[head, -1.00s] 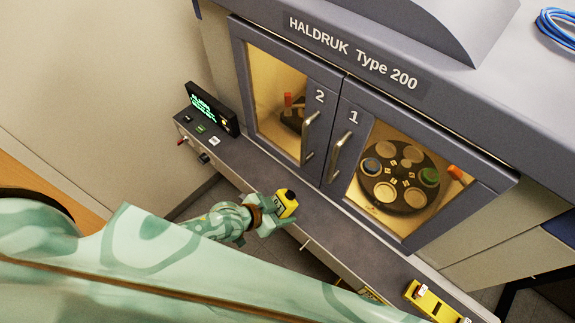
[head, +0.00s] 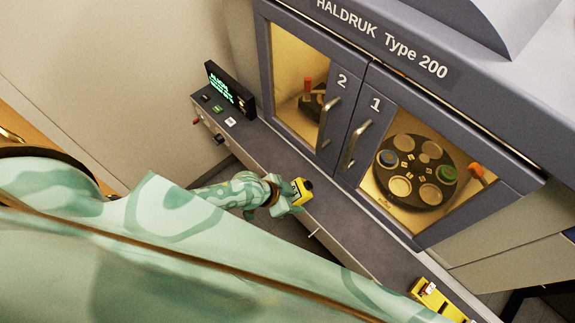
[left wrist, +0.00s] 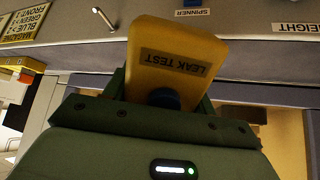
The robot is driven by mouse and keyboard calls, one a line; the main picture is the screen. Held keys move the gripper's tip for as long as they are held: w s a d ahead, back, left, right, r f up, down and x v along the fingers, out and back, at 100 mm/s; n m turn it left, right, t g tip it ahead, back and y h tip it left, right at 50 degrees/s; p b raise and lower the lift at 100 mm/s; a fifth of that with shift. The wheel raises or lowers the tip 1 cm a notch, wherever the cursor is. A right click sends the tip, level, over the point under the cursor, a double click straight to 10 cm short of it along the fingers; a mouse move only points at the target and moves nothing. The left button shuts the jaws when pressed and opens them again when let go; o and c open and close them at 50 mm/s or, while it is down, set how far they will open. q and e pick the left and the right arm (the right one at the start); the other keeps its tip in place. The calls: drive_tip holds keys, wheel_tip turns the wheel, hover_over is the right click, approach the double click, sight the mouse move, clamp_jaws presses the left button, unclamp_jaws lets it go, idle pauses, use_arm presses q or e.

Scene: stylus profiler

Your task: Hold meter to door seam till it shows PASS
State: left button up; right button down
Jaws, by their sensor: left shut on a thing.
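The yellow leak-test meter (head: 302,189) is held in my left gripper (head: 290,199), above the grey ledge in front of the cabinet. In the left wrist view the meter (left wrist: 170,65) shows its "LEAK TEST" label, and the gripper (left wrist: 165,100) is shut on it. Its readout cannot be seen. Door 2 (head: 341,100) and door 1 (head: 359,125) stand shut side by side, with the seam (head: 349,126) between their handles. The meter is apart from the seam, below and left of it. My right gripper is not in view.
A small black display (head: 229,88) with green text stands at the ledge's left end, near several buttons and knobs. A yellow holder (head: 437,300) sits at the lower right. A round sample carousel (head: 415,171) shows behind door 1's window. The middle of the ledge (head: 335,215) is clear.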

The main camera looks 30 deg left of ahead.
use_arm(q)
drive_tip(key=w+b, duration=0.1)
drive_tip(key=w, duration=0.1)
drive_tip(key=w+d+f+b, duration=0.1)
drive_tip(key=w, duration=0.1)
drive_tip(key=w+d+b, duration=0.1)
drive_tip(key=w, duration=0.1)
drive_tip(key=shift+d+f, duration=0.1)
drive_tip(key=shift+f, duration=0.2)
drive_tip(key=shift+w+d+b, duration=0.2)
drive_tip(key=shift+w+b, duration=0.15)
drive_tip(key=shift+w, duration=0.25)
drive_tip(key=shift+s, duration=0.1)
drive_tip(key=shift+s+a+r+p, duration=0.15)
drive_tip(key=shift+s+r+p, duration=0.15)
drive_tip(key=shift+p, duration=0.2)
drive_tip(key=s+a+p, duration=0.1)
drive_tip(key=s+p, duration=0.1)
drive_tip(key=s+a+r+p, duration=0.1)
drive_tip(key=s+p, duration=0.1)
drive_tip(key=s, duration=0.1)
drive_tip(key=s+a+r+p, duration=0.1)
drive_tip(key=s+p, duration=0.1)
drive_tip(key=s, duration=0.1)
drive_tip(key=shift+r, duration=0.25)
drive_tip(key=shift+s+a, duration=0.1)
drive_tip(key=shift+s, duration=0.25)
drive_tip(key=shift+f, duration=0.1)
idle(0.3)
